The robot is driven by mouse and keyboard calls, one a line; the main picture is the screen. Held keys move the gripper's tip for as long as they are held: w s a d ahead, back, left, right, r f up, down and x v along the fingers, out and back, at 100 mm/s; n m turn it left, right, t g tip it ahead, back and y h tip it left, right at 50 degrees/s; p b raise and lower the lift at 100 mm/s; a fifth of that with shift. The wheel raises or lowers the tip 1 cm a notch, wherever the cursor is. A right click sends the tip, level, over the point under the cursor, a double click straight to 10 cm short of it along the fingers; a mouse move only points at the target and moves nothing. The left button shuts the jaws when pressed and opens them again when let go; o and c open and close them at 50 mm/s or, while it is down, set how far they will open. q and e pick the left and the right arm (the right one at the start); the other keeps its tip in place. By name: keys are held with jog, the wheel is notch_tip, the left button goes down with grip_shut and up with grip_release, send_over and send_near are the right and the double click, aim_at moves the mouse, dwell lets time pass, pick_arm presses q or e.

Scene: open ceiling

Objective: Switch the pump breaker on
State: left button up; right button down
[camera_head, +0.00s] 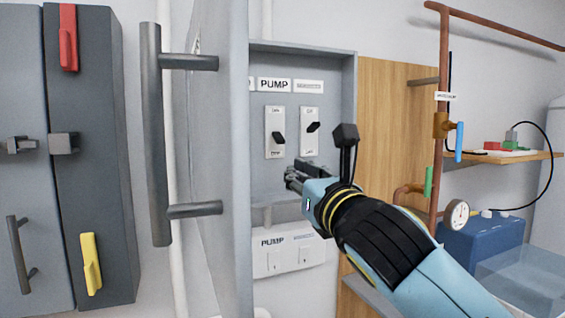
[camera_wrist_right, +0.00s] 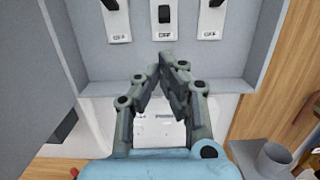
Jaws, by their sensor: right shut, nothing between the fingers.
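The pump breaker (camera_head: 275,132) is a white plate with a black toggle under the PUMP label (camera_head: 274,84), inside a grey open cabinet (camera_head: 305,58). Its toggle sits lower than that of the breaker to its right (camera_head: 309,115). The pump breaker is the middle of three in the right wrist view (camera_wrist_right: 164,16), with OFF printed at its lower end. My right gripper (camera_head: 290,178) is shut and empty, just below the breakers and apart from the toggles; it also shows in the wrist view (camera_wrist_right: 169,62). My left gripper is not in view.
The cabinet's open grey door (camera_head: 222,150), with a dark handle (camera_head: 155,135), hides the left breaker in the head view. A white box (camera_head: 288,258) labelled PUMP is below. Copper pipes (camera_head: 442,70) and a gauge (camera_head: 457,214) stand to the right.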

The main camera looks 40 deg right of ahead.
aim_at(278, 137)
jog(key=p+x, duration=0.1)
jog(key=x, duration=0.8)
jog(key=shift+r+p, duration=0.1)
jog(key=shift+p, duration=0.3)
jog(key=shift+w+d, duration=0.15)
jog(key=shift+w, duration=0.2)
